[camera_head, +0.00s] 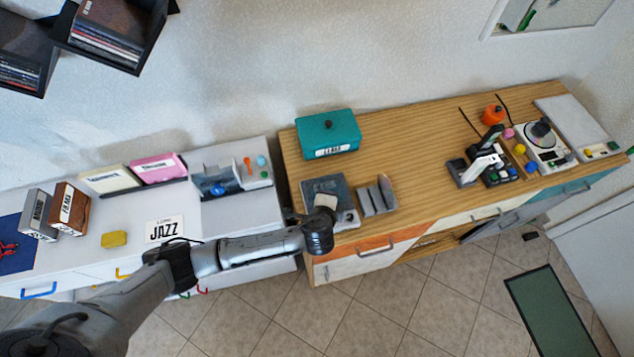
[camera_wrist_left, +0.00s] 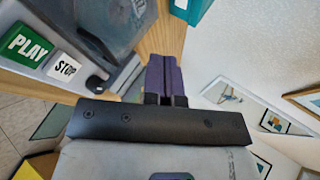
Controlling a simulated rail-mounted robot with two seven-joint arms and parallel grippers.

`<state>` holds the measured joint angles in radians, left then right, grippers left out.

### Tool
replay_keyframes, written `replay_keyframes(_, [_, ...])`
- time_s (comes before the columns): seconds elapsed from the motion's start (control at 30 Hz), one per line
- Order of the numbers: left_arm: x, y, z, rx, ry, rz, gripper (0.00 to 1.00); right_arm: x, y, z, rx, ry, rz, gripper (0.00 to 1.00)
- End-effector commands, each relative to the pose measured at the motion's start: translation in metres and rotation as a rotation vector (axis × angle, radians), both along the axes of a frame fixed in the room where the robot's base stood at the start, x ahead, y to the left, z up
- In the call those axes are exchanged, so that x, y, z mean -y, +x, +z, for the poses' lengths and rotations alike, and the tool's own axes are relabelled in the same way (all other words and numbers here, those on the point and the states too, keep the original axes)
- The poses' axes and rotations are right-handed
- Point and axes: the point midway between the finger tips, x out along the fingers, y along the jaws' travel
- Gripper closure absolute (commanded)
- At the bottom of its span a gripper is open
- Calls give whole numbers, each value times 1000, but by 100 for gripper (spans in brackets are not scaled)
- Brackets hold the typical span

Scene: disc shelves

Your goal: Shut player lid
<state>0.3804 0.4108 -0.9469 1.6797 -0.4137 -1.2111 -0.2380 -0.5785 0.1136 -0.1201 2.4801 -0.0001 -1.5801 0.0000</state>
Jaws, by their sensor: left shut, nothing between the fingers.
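The player (camera_head: 345,212) is a grey box with a dark lid (camera_head: 322,184), near the front left corner of the wooden cabinet. In the left wrist view, the smoky see-through lid (camera_wrist_left: 95,18) shows at the upper left, with a green PLAY button (camera_wrist_left: 27,44) and a white STOP button (camera_wrist_left: 65,66) on the player's front. The lid looks low over the body, but I cannot tell whether it is fully down.
A grey slotted holder (camera_head: 376,198) stands right of the player, and a teal box (camera_head: 328,134) behind it. White cabinets on the left carry a JAZZ card (camera_head: 165,229) and disc boxes. Bare wood (camera_head: 415,145) lies right of the teal box. A turntable (camera_head: 541,146) stands farther right.

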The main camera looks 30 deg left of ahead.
Motion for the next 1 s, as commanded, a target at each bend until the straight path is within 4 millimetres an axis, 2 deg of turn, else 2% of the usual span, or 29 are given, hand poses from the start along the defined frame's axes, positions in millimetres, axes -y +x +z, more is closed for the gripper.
replay_keyframes(0.03, [3,-4,-10,24,25,-1,100,0,0,-5,-1,0,0,57])
replay_keyframes(0.1, [6,-7,-16,66,61,0,100,0,0,-8,-1,0,1,57])
replay_keyframes(0.5, [14,-17,-42,73,65,0,100,3,-1,-16,-4,-10,7,57])
replay_keyframes(1.0, [15,-20,-52,70,67,2,100,2,-1,-18,-3,-7,5,57])
